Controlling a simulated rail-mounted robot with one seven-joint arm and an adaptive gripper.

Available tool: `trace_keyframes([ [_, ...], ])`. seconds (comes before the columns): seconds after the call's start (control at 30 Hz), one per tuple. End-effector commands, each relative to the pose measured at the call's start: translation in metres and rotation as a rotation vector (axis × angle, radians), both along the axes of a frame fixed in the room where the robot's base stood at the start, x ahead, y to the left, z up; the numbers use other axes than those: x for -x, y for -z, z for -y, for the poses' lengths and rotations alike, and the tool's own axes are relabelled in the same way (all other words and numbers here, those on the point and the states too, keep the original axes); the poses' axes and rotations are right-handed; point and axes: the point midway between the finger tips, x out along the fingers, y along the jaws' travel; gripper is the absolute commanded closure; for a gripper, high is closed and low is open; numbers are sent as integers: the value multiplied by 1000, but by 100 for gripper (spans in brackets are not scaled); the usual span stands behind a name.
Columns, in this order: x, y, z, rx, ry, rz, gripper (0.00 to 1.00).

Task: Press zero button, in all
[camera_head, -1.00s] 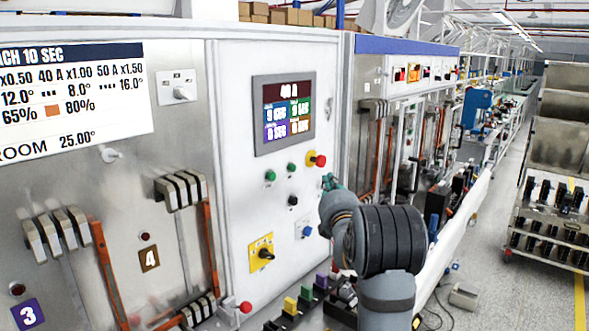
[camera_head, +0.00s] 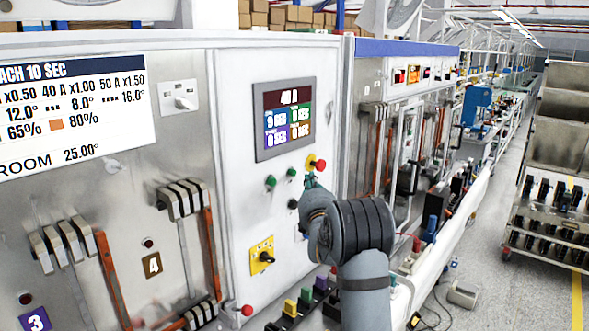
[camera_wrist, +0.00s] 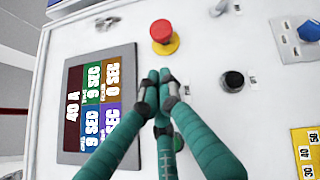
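The white control panel has a display (camera_head: 284,112) reading 40 A, with coloured tiles in seconds; it also shows in the wrist view (camera_wrist: 72,128). Below it are a left green button (camera_head: 271,182), a second green button (camera_head: 291,172), a red mushroom button on a yellow base (camera_head: 317,164) and a black one (camera_head: 293,204). Button labels are too small to read, so I cannot tell which is zero. My gripper (camera_wrist: 160,77) is shut and empty, its teal fingertips together in front of the panel between the red button (camera_wrist: 163,34) and a green one (camera_wrist: 178,142). Contact is unclear.
A black button (camera_wrist: 233,80) and a blue knob (camera_wrist: 309,30) lie right of my fingers in the wrist view. A yellow plate with a black rotary knob (camera_head: 262,256) is lower on the panel. Breaker bays with orange bars stand left. A cart (camera_head: 550,205) stands right.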

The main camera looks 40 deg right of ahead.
Motion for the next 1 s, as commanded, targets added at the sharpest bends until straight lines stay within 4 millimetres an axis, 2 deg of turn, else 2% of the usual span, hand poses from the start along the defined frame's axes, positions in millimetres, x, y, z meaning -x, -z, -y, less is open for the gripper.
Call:
trace_keyframes([
  [0.1,-13,1,-4,1,-1,2,100],
  [0.27,-22,0,-6,1,-1,3,100],
  [1.0,-23,0,-7,1,-1,1,100],
])
